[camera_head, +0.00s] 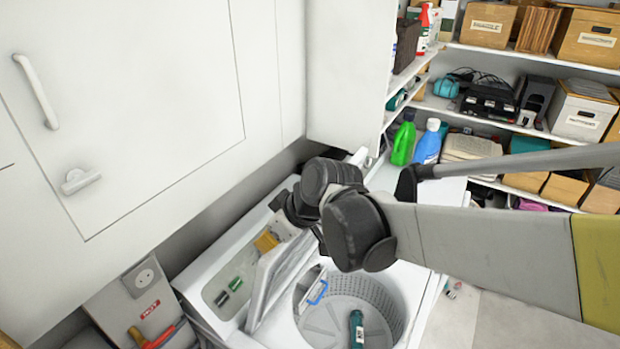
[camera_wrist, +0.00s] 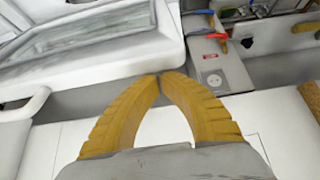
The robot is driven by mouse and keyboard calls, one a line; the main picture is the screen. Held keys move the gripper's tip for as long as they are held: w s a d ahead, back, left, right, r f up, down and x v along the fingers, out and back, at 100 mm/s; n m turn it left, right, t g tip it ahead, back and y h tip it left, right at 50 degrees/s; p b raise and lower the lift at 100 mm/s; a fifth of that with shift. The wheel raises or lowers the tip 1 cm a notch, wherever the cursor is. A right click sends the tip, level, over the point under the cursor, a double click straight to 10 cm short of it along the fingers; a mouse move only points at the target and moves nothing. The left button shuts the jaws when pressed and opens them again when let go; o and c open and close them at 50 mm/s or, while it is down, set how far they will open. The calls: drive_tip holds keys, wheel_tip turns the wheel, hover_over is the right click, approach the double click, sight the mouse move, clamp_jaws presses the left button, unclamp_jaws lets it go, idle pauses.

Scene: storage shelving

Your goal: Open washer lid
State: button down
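The white washer (camera_head: 212,262) stands below the wall cabinet. Its lid (camera_head: 268,285) is raised and tilted, seen nearly edge-on, and the round drum (camera_head: 375,290) is exposed to its right. My gripper's yellow fingers (camera_head: 266,241) are at the left side of the lid near its upper end, partly hidden by my arm. In the wrist view my gripper (camera_wrist: 160,76) has its fingertips together with nothing seen between them. A pale framed panel, probably the lid (camera_wrist: 100,45), fills the upper left there. Whether the fingers touch the lid is unclear.
A teal item (camera_head: 356,330) lies in the drum. Small green cylinders (camera_head: 229,290) lie in a recess left of the lid. A green bottle (camera_head: 403,143) and a blue bottle (camera_head: 428,146) stand behind my arm. White cabinet doors (camera_head: 130,110) rise at left; loaded shelves (camera_head: 510,125) stand at right.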

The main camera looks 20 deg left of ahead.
drive_tip(key=v, duration=1.1)
drive_tip(key=w+a+f+y, duration=0.1)
drive_tip(key=w+a, duration=0.1)
drive_tip(key=a, duration=1.1)
drive_tip(key=w+p+x, duration=0.1)
drive_tip(key=p+x, duration=0.1)
drive_tip(key=x, duration=0.7)
drive_tip(key=d, duration=0.1)
drive_tip(key=s+d, duration=0.1)
drive_tip(key=d, duration=0.2)
drive_tip(key=shift+s+d+f, duration=0.2)
drive_tip(key=shift+s, duration=0.2)
